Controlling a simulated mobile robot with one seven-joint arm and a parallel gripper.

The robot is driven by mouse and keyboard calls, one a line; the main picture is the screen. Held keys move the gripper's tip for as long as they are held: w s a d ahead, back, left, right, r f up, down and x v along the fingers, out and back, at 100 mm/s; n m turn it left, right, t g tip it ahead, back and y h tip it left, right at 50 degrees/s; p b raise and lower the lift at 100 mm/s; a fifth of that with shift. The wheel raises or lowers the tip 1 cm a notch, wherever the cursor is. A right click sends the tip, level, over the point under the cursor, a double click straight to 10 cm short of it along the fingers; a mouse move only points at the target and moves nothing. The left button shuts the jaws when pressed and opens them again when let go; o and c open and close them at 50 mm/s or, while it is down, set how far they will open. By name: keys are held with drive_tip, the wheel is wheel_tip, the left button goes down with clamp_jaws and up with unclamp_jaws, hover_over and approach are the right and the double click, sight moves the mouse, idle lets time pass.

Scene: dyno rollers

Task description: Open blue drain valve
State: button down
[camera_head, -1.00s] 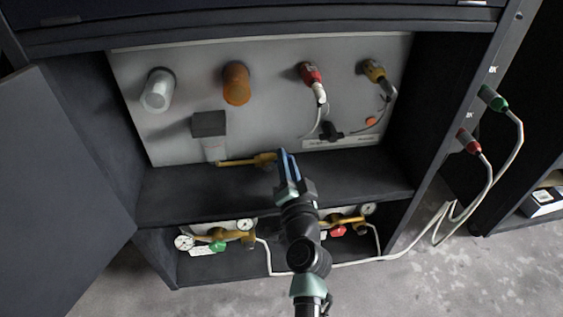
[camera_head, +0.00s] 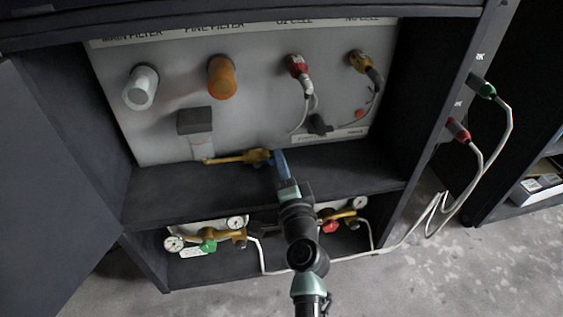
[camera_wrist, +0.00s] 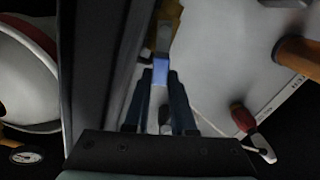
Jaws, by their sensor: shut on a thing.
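The blue drain valve handle (camera_head: 280,162) stands at the right end of a brass valve pipe (camera_head: 238,158), low on the grey panel inside the cabinet. My gripper (camera_head: 284,179) reaches up to it from below and is shut on the blue handle. In the wrist view, a bright blue part of the handle (camera_wrist: 161,79) shows between my two dark fingers (camera_wrist: 159,102). The fingers hide part of the handle, and its exact angle is hard to tell.
Above are a clear filter (camera_head: 140,88), an orange filter (camera_head: 221,77), a red connector (camera_head: 297,66) and a yellow connector (camera_head: 360,63). The cabinet shelf (camera_head: 165,194) lies below the pipe. Gauges with a green knob (camera_head: 208,246) and a red knob (camera_head: 330,226) sit underneath.

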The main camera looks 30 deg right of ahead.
drive_tip(key=c, duration=0.7)
unclamp_jaws()
drive_tip(key=shift+c, duration=0.2)
